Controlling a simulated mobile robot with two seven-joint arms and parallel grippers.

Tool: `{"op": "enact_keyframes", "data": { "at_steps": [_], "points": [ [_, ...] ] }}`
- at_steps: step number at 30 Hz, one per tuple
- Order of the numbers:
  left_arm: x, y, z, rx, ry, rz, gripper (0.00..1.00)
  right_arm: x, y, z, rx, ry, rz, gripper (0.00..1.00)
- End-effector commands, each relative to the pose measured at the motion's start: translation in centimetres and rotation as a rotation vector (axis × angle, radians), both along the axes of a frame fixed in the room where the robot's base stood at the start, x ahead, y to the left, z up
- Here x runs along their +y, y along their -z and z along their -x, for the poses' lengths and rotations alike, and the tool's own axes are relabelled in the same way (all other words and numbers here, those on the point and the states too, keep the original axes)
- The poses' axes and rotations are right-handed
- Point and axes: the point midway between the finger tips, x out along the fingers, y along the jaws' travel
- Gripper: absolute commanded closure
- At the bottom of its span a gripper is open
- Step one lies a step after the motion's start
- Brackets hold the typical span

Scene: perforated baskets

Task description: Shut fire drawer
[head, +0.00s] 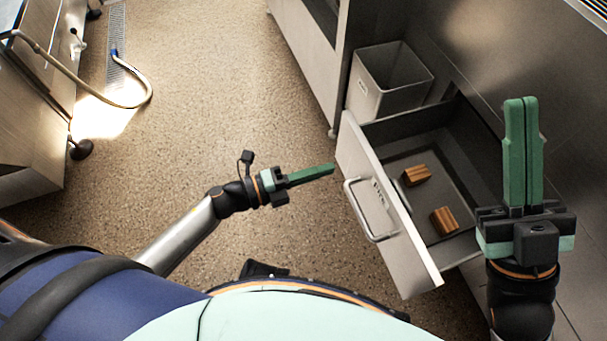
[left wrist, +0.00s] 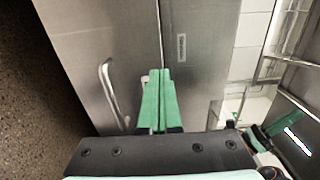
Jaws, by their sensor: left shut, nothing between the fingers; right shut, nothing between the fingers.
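The fire drawer (head: 408,262) is pulled well out in the head view, with a dark word on its pale front and a metal bar handle (head: 362,215). Two brown wooden blocks, one (head: 416,175) and another (head: 444,221), lie inside it. My left gripper (head: 333,168) is shut and empty, apart from the drawer front on its left side, fingers pointing towards it. It also shows in the left wrist view (left wrist: 157,74), with a metal panel and a bar handle (left wrist: 113,92) beyond. My right gripper (head: 521,101) is shut and empty, at the drawer's right.
A grey open bin (head: 391,82) stands behind the drawer, beside a metal cabinet (head: 308,50). A hose (head: 95,92) runs from the counter at the left. The speckled floor (head: 225,110) left of the drawer is clear.

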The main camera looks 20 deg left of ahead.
Motion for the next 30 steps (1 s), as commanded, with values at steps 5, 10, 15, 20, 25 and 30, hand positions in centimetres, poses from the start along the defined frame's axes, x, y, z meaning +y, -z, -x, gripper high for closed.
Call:
{"op": "enact_keyframes", "data": {
  "at_steps": [5, 10, 15, 20, 25, 30],
  "points": [
    [-3.1, 0.0, -2.3, -0.002, 0.0, 0.003, 1.0, 0.0, 0.7, 0.0, 0.006, -0.006, -0.005, 1.0],
    [-5.0, 0.1, -3.7, 0.0, 0.0, 0.003, 1.0, 0.1, 1.2, -0.1, 0.01, -0.012, -0.011, 1.0],
    [-5.9, 0.0, -4.3, 0.001, -0.002, 0.001, 1.0, 0.0, 1.4, -0.1, 0.013, -0.013, -0.014, 1.0],
    [-6.0, 0.0, -4.4, 0.002, -0.002, 0.001, 1.0, 0.1, 1.4, -0.1, 0.014, -0.014, -0.014, 1.0],
    [-6.0, 0.0, -4.4, 0.002, -0.002, 0.001, 1.0, 0.1, 1.4, -0.1, 0.015, -0.015, -0.014, 1.0],
    [-6.0, 0.0, -4.4, 0.002, -0.001, 0.001, 1.0, 0.1, 1.4, -0.1, 0.015, -0.016, -0.013, 1.0]
  ]
}}
